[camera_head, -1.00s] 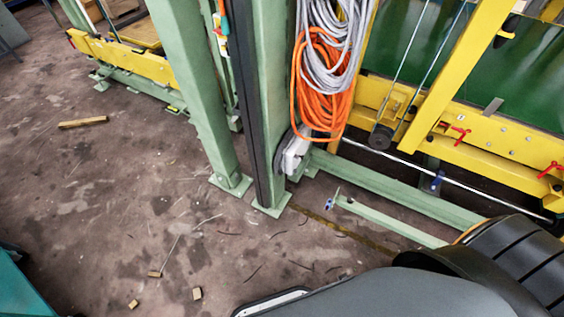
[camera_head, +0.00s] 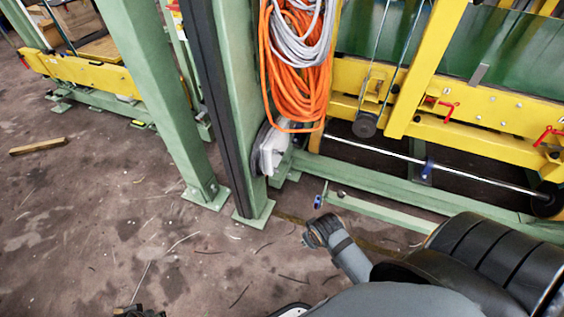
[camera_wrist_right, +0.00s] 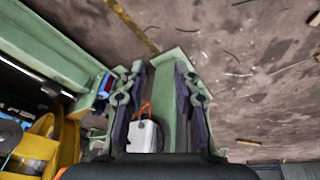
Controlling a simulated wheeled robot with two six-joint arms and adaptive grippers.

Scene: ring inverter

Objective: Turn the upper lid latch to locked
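I cannot make out a lid latch with certainty in either view. A small white box (camera_head: 272,150) is at the foot of a green post, below the hanging cables. A white box with an orange-red part on top (camera_wrist_right: 143,136) shows between the fingers of my right gripper (camera_wrist_right: 158,78) in the right wrist view. Those fingers are spread apart with nothing held. In the head view my grey right arm reaches up from the bottom right, and its fingers cannot be made out. A dark part at the bottom edge may be my left gripper (camera_head: 138,312); its fingers are not clear.
Green posts (camera_head: 160,90) stand left of centre. Orange cable (camera_head: 297,80) and grey cable hang beside them. A yellow frame (camera_head: 500,110) with red handles (camera_head: 548,135) is at right. A green floor beam (camera_head: 385,212) runs low. The floor at left is mostly open, with wood scraps.

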